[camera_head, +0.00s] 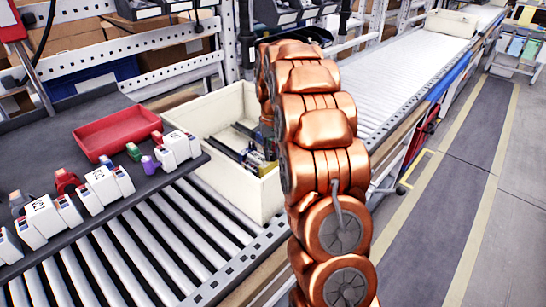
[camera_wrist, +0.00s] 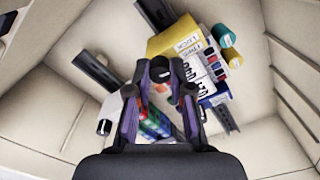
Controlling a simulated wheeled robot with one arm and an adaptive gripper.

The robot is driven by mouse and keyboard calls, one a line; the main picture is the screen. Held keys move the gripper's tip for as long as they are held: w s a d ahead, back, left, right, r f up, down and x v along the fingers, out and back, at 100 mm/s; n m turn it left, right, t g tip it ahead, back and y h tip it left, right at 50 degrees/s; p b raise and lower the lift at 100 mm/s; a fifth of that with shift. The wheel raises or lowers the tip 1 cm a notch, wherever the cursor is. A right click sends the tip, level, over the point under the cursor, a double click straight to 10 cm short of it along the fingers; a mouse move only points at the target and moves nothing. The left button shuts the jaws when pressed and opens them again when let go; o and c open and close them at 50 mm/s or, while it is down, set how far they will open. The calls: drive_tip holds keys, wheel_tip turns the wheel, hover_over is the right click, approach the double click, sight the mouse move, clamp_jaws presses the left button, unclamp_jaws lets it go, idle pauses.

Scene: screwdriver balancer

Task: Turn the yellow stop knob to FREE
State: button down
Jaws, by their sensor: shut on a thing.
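In the wrist view my gripper (camera_wrist: 160,76) reaches down into a cream bin, its two fingers closed around a dark, round-ended piece (camera_wrist: 160,66). What this piece belongs to is hidden by the fingers. Just beyond the right finger is a yellow block (camera_wrist: 168,40) with white labels, lettered but too small to read surely. A yellow cylinder with a teal end (camera_wrist: 231,58) lies to its right. I cannot tell which yellow part is the stop knob. In the head view my gripper is hidden behind my copper arm, over the cream bin (camera_head: 262,195).
The bin walls (camera_wrist: 60,115) stand close around my gripper. Dark bars (camera_wrist: 98,70) and a white, black-ended part (camera_wrist: 107,116) lie nearby. In the head view a red tray (camera_head: 118,132) and several white holders (camera_head: 105,185) sit left on a dark shelf above rollers (camera_head: 150,255).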

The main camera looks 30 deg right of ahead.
sight(272, 154)
drive_tip(key=m+b, duration=0.2)
drive_tip(key=m, duration=0.4)
idle(0.6)
drive_tip(key=c, duration=1)
unclamp_jaws()
wheel_tip(272, 154, up, 12)
idle(0.4)
